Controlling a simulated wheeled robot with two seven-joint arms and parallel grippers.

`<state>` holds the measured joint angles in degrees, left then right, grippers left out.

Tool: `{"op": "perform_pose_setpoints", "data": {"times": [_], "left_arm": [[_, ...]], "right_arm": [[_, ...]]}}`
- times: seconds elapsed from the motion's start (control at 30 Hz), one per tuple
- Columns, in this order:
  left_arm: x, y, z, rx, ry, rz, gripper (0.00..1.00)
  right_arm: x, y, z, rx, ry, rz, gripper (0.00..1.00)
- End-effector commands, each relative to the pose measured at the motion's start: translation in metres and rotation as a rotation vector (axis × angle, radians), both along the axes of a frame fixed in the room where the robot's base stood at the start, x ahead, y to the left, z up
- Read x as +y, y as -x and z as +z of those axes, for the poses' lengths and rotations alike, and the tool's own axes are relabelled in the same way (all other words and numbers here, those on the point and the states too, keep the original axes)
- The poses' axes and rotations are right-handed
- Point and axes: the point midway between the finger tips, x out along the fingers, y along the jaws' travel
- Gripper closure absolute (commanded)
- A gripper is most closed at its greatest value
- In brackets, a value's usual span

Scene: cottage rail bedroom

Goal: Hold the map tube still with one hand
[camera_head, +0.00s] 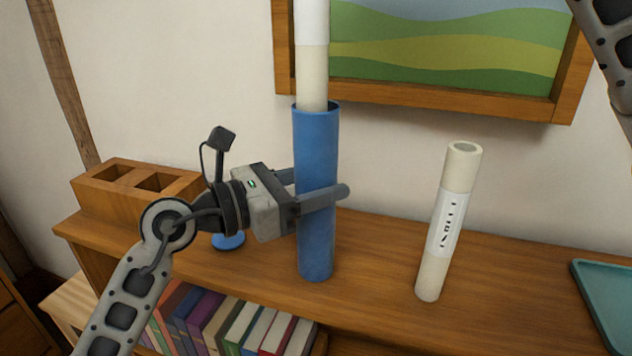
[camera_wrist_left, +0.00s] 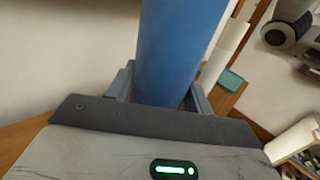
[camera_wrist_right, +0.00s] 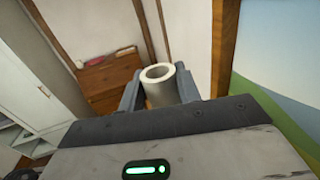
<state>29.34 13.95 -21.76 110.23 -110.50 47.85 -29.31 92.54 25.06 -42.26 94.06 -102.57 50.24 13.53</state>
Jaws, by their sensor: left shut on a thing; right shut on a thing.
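The blue map tube (camera_head: 316,150) stands upright on the wooden shelf top. My left gripper (camera_head: 318,186) is shut around its middle; the tube also fills the space between the fingers in the left wrist view (camera_wrist_left: 178,50). A cream rolled map (camera_head: 312,75) with a white band stands in the tube's open top, its lower part hidden inside. My right gripper (camera_wrist_right: 160,90) is outside the head view. In the right wrist view it is shut on a pale roll with an open end (camera_wrist_right: 158,74), apparently this map's upper end. A blue cap (camera_head: 228,241) lies left of the tube.
A second cream roll (camera_head: 449,220) with a marked white label stands to the right. A teal tray (camera_head: 603,300) lies at the right edge. A wooden holder (camera_head: 135,182) sits at left. Books (camera_head: 225,325) fill the shelf below. A framed picture (camera_head: 440,60) hangs behind.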

Motion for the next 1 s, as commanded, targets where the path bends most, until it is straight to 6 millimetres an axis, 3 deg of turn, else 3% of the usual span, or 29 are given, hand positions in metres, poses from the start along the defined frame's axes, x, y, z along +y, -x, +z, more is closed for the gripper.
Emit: {"op": "perform_pose_setpoints", "data": {"times": [0.3, 0.6, 0.63, 0.7, 1.0], "left_arm": [[0.000, 0.000, 0.000, 0.000, 0.000, 0.000, 0.76], [0.000, 0.000, 0.000, 0.000, 0.000, 0.000, 0.76], [0.000, 0.000, 0.000, 0.000, 0.000, 0.000, 0.76], [0.000, 0.000, 0.000, 0.000, 0.000, 0.000, 0.76], [0.000, 0.000, 0.000, 0.000, 0.000, 0.000, 0.76]], "right_arm": [[0.000, 0.000, -0.019, 0.000, 0.000, 0.001, 1.00], [0.000, 0.000, -0.020, -0.001, -0.001, 0.001, 1.00], [0.000, 0.000, -0.020, -0.001, -0.001, 0.001, 0.59], [0.000, 0.000, -0.020, -0.001, -0.001, 0.001, 0.41], [-0.001, 0.001, -0.020, 0.000, 0.000, 0.000, 0.41]]}}
